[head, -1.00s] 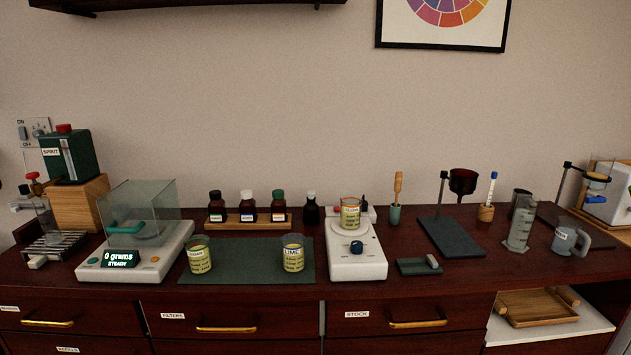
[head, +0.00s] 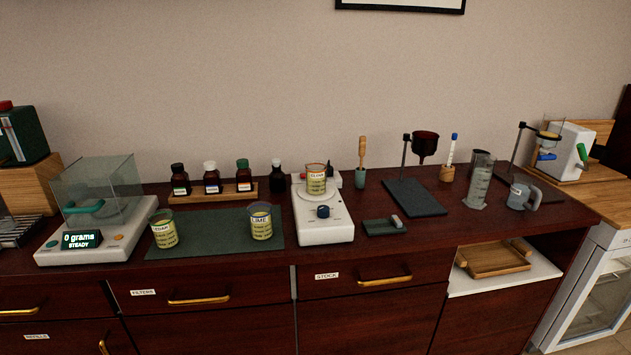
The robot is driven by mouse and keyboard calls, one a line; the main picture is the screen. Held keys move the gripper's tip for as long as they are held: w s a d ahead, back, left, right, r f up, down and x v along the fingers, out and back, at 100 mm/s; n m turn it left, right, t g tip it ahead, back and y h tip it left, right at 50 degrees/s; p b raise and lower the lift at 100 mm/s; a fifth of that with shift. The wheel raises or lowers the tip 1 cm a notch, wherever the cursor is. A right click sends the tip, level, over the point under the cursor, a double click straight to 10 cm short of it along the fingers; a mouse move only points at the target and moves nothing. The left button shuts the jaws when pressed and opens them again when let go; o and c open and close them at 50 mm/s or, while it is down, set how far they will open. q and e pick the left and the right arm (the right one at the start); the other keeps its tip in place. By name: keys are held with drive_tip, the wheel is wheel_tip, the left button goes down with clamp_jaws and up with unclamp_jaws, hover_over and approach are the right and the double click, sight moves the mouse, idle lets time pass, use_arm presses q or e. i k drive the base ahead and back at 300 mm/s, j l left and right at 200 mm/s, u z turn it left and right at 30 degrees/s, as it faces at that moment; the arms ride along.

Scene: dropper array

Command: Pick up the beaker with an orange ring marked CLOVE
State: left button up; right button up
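The beaker with an orange ring marked CLOVE (head: 316,182) stands upright on the round plate of the white stirrer (head: 324,226), near the middle of the bench. It holds something yellowish and bears a printed label. Two similar beakers stand on the dark green mat: one marked LIME (head: 261,224), and one at the mat's left end that seems marked CEDAR (head: 163,232). Neither of my grippers shows in the head view.
A balance (head: 92,241) with a glass hood reads 0 grams at left. Bottles stand on a wooden rack (head: 221,194) behind the mat (head: 212,248). A small dark tray (head: 383,228) and a funnel stand (head: 416,196) are right of the stirrer.

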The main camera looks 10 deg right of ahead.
sight(316, 171)
drive_tip(key=i+j, duration=0.3)
drive_tip(key=j, duration=0.2)
drive_tip(key=i+j, duration=0.35)
drive_tip(key=j, duration=0.15)
drive_tip(key=i+j, duration=0.3)
drive_tip(key=j, duration=0.15)
drive_tip(key=z, duration=1.55)
